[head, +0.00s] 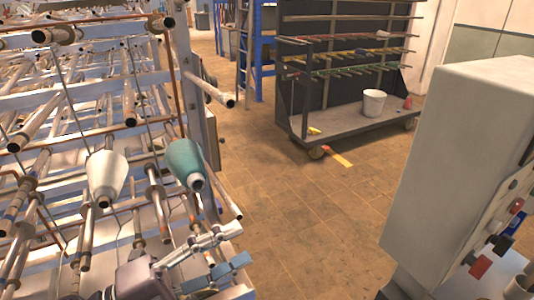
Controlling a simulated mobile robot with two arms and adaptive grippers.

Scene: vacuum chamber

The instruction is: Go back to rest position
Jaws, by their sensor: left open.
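My left gripper (238,248) is at the bottom of the head view, left of centre. It is open, with nothing seen between its fingers. It is close in front of a metal rack (200,100) that fills the left side. A teal bobbin (184,160) and a white bobbin (107,176) sit on rack pegs above and left of the gripper, apart from it. My right gripper is out of view.
A grey control cabinet (450,150) with coloured switches stands close on the right. A wheeled cart (350,130) bears a white bucket (374,103) at the back. A blue ladder frame (257,50) stands behind. Brown tiled floor (300,220) between rack and cabinet is clear.

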